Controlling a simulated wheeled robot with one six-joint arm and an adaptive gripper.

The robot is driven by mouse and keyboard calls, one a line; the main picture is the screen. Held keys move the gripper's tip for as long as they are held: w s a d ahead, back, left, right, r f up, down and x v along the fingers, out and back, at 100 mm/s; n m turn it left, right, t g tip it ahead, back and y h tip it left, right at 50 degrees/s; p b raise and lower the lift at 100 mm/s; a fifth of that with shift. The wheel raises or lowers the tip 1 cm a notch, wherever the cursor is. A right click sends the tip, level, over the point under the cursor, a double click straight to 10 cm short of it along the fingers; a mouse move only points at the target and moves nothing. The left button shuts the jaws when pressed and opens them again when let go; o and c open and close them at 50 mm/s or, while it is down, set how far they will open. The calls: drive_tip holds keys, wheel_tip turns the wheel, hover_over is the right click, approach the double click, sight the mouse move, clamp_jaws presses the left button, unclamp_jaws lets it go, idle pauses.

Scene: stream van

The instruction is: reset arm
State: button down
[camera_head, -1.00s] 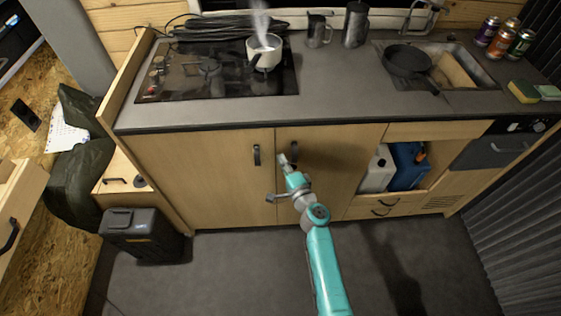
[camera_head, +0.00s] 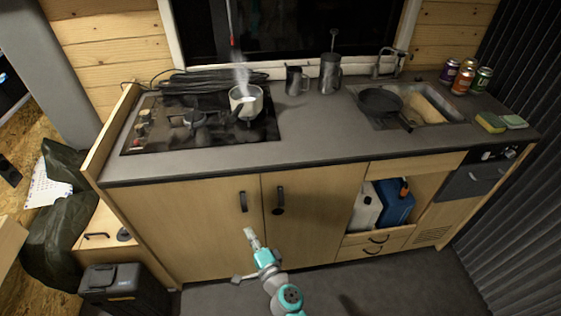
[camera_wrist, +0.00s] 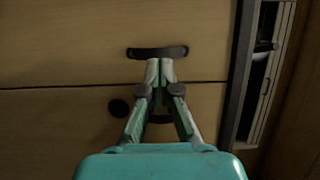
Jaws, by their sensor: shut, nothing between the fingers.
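My teal arm rises from the bottom of the head view, in front of the kitchen unit's light wood cupboard doors (camera_head: 215,215). My gripper (camera_head: 249,233) is shut and empty, its fingertips below the dark handles of the two doors. In the wrist view my gripper (camera_wrist: 160,65) shows with its fingertips together. A dark handle (camera_wrist: 158,52) lies just beyond the fingertips there. Whether they touch it cannot be told.
A steaming pot (camera_head: 246,101) stands on the hob (camera_head: 170,135). A pan (camera_head: 380,102) sits at the sink (camera_head: 440,118). Several cans (camera_head: 463,78) stand at the back right. White and blue canisters (camera_head: 395,200) fill an open shelf. A dark box (camera_head: 125,290) stands on the floor at left.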

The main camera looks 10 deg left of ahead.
drive_tip(key=s+d+f+n+h, duration=0.2)
drive_tip(key=s+d+h, duration=0.2)
drive_tip(key=s+d, duration=0.8)
drive_tip(key=s+d+f+n+h, duration=0.25)
drive_tip(key=s+d, duration=0.75)
drive_tip(key=d, duration=0.5)
drive_tip(key=s+d+r+n+h, duration=0.2)
drive_tip(key=s+d+r, duration=0.2)
drive_tip(key=s+r, duration=0.5)
drive_tip(key=s+d+r+n+h, duration=0.3)
drive_tip(key=s+d+r, duration=0.1)
drive_tip(key=s+r, duration=0.4)
drive_tip(key=shift+s+d+r+n+t, duration=0.3)
drive_tip(key=shift+s+r+n+t, duration=0.1)
drive_tip(key=shift+s, duration=0.8)
